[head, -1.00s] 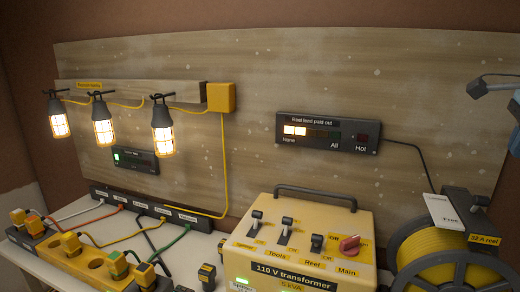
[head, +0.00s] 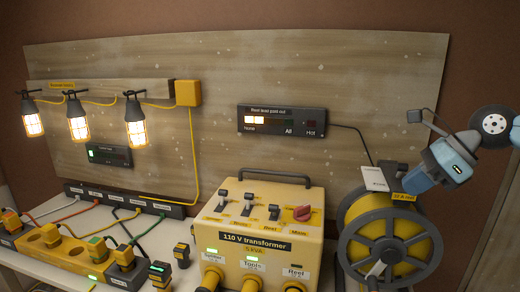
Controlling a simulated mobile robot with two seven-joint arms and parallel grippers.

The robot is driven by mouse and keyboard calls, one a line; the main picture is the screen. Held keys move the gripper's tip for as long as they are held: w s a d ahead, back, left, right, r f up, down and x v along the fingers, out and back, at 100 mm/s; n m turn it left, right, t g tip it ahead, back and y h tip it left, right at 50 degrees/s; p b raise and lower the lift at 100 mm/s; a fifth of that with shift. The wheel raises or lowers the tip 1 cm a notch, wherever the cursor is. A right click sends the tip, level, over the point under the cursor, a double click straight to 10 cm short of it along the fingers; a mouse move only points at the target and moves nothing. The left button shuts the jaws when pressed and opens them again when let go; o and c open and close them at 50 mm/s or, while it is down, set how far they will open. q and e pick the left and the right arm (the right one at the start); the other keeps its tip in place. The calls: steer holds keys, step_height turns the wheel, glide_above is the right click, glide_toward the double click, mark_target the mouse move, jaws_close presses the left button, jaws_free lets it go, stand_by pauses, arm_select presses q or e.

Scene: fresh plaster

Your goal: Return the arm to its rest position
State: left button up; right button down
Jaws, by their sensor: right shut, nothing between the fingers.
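My right gripper (head: 412,182) is at the right in the head view, at the end of a blue-grey arm (head: 452,158). It is shut and empty. Its tip is in front of or beside the top of the yellow cable reel (head: 352,212); whether it touches cannot be told. My left gripper is not in view.
A yellow 110 V transformer (head: 258,241) with levers, a red knob and lit green lamps stands left of the reel. Several plugs sit in a yellow socket strip (head: 68,258) at left. Three lit lamps (head: 135,133) hang before the board. A display (head: 282,121) is behind.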

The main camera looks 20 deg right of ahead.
steer(key=w+a+f+m+t+y, duration=0.2)
steer(key=a+f+m+t+y, duration=0.5)
steer(key=m, duration=0.5)
steer(key=s+d+f+m+t+h, duration=0.1)
steer(key=s+f+m+t+h, duration=0.1)
steer(key=f+m+h, duration=0.75)
steer(key=s+d+f+m+t+h, duration=0.25)
steer(key=f+m+h, duration=0.3)
steer(key=m, duration=0.65)
steer(key=s+a+f+m+g+y, duration=0.1)
steer(key=s+a+f+m+g, duration=0.45)
steer(key=s+f, duration=0.35)
steer(key=s+a+f+m+g+y, duration=0.1)
steer(key=s+a+f+m+g, duration=0.5)
steer(key=s, duration=0.5)
arm_select(q)
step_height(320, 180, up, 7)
steer(key=p, duration=0.7)
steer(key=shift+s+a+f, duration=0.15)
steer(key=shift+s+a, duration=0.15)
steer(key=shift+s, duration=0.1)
arm_select(e)
steer(key=w+a+f+n+t+y, duration=0.1)
steer(key=w+a+f+t+y, duration=0.1)
steer(key=w+a+f+t, duration=0.4)
steer(key=shift+w+a+f+n+y, duration=0.15)
steer(key=shift+a+f+n+y, duration=0.25)
steer(key=shift+a, duration=0.35)
